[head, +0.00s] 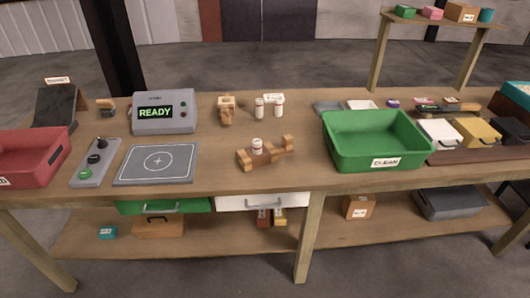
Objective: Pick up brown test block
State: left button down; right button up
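Two brown wooden pieces are on the table in the head view, and I cannot tell which is the brown test block. One is a low piece (271,154) with raised ends near the table's middle, with a small white bottle (257,145) at it; I cannot tell whether the bottle is in or behind it. The other is a smaller upright brown piece (226,111) farther back, to the right of the detector box. Neither of my grippers is in view.
A grey detector box (177,125) reading READY stands behind a grey pad with a crosshair (157,177). A red bin (55,166) is at left, a green bin (363,158) at right. White bottles (278,107) stand behind. Table room is clear around the low brown piece.

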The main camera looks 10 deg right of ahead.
aim_at(247, 161)
jog(key=i+j+z, duration=0.2)
jog(key=j+z, duration=0.65)
jog(key=j, duration=0.2)
jog(key=j+z, duration=0.45)
jog(key=j, duration=0.15)
jog(key=i, duration=0.05)
